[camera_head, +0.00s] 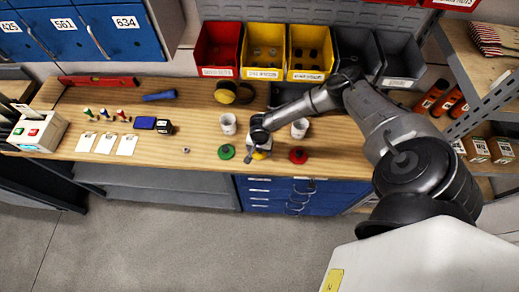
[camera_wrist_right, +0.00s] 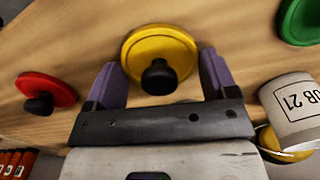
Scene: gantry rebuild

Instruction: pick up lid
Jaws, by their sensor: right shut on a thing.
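A round yellow lid (camera_wrist_right: 146,46) with a black knob sits between the purple fingers of my right gripper (camera_wrist_right: 160,72) in the right wrist view. The gripper is shut on it. In the head view my right gripper (camera_head: 256,152) is low over the bench's front edge, with the yellow lid (camera_head: 260,155) partly hidden under it. Whether the lid touches the bench is unclear. A green lid (camera_head: 226,152) lies to its left and a red lid (camera_head: 298,155) to its right, both with black knobs. My left gripper is not in view.
Two white tubs, one at left (camera_head: 228,124) and one at right (camera_head: 300,128), stand behind the lids. Red, yellow and dark bins (camera_head: 263,52) line the back.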

